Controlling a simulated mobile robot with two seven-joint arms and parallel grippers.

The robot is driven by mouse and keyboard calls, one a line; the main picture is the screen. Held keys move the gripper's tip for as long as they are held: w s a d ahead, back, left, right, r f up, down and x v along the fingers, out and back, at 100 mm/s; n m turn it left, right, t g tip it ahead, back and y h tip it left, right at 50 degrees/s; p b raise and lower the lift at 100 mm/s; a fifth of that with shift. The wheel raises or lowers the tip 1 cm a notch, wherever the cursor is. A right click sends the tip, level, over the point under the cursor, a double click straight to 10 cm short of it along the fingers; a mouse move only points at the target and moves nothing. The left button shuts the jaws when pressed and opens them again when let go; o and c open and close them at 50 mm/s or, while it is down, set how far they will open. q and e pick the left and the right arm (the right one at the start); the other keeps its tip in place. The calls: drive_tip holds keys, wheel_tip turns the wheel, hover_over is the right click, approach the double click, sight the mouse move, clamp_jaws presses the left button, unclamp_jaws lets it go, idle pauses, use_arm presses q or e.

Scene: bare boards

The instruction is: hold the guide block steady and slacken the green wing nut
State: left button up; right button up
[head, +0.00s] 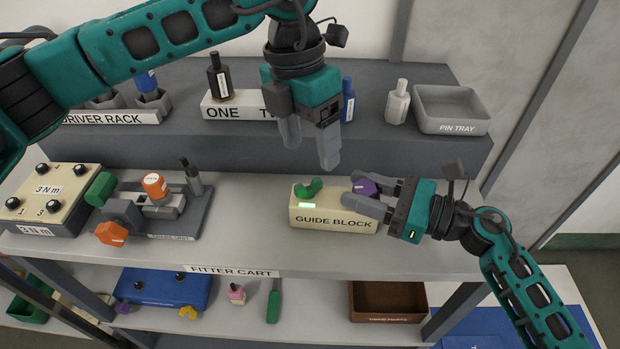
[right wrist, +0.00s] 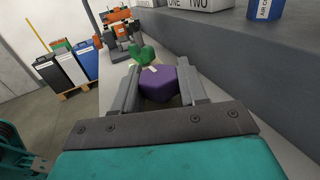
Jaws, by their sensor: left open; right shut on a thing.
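The cream guide block (head: 334,222) lies on the cart's upper shelf with its label facing front. The green wing nut (head: 309,189) sits on the left of its top; it also shows beyond the fingers in the right wrist view (right wrist: 142,54). A purple knob (head: 364,187) is at the right of the block's top. My right gripper (head: 362,186) is shut on the purple knob, which fills the space between its fingers in the right wrist view (right wrist: 157,83). My left gripper (head: 309,148) is open and empty, pointing down above and behind the green wing nut, apart from it.
Left of the block stands a grey fixture (head: 180,215) with orange knobs, beside a torque box (head: 45,198). The raised back ledge holds a white bottle (head: 398,103) and the pin tray (head: 450,110). The shelf between fixture and block is clear.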

sight(308, 182)
use_arm(q)
drive_tip(key=m, duration=0.1)
drive_tip(key=m+y, duration=0.1)
drive_tip(key=m, duration=0.1)
drive_tip(key=shift+w+a+r+t, duration=0.1)
drive_tip(key=shift+w+r+t, duration=0.15)
drive_tip(key=shift+r+t, duration=0.15)
drive_tip(key=shift+f, duration=4.35)
clamp_jaws()
